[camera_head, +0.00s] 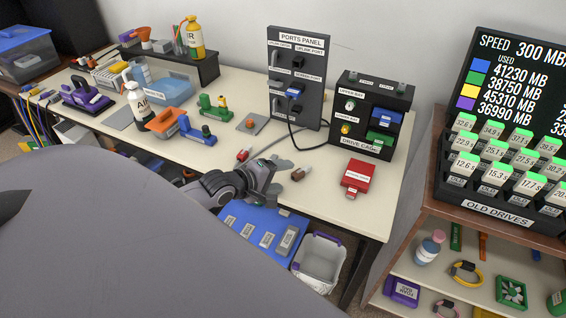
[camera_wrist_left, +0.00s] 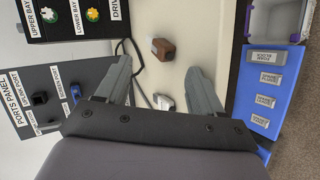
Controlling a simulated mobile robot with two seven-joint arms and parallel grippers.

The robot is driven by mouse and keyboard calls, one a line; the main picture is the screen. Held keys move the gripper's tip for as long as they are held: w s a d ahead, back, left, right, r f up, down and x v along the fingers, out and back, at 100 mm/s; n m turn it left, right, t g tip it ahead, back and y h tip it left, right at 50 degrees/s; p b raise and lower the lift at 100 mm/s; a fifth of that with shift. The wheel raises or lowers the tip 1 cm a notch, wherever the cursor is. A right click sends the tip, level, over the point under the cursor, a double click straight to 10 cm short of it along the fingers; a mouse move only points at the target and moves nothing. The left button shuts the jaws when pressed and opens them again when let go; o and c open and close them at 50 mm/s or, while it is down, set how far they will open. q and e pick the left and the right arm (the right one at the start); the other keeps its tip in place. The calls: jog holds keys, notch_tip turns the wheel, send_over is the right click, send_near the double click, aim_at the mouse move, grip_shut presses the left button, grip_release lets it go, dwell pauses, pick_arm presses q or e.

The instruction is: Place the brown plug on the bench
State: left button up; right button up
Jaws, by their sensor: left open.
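The brown plug (camera_head: 301,173) lies on the cream bench (camera_head: 330,205), near the front edge and left of the red box. It also shows in the left wrist view (camera_wrist_left: 161,48), just beyond my fingertips and roughly between their lines. My left gripper (camera_head: 285,177) is open above the bench, with its fingers pointing at the plug. In the wrist view the two grey fingers (camera_wrist_left: 159,68) are spread wide and do not touch the plug. My right gripper is not in view.
The ports panel (camera_head: 297,78) and black drive case (camera_head: 372,112) stand behind, with a black cable on the bench. A red box (camera_head: 357,176) lies to the right. A small red plug (camera_head: 243,155) lies behind my gripper. A blue tray (camera_head: 262,228) and bin (camera_head: 318,262) sit in front.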

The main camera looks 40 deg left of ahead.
pick_arm(q)
jog(key=s, duration=0.4)
jog(key=shift+a, duration=0.4)
dwell(0.4)
jog(key=v, duration=0.7)
jog(key=shift+p, duration=0.45)
dwell(0.8)
jog(key=s+d+f+m+g, duration=0.1)
jog(key=s+d+f+m, duration=0.3)
jog(key=d+m, duration=0.4)
jog(key=s+d+f+m, duration=0.4)
jog(key=d+f+m, duration=0.1)
jog(key=d+m, duration=0.4)
jog(key=shift+d+f+m+g, duration=0.2)
jog(key=shift+f+m+g, duration=0.2)
jog(key=shift+m, duration=0.1)
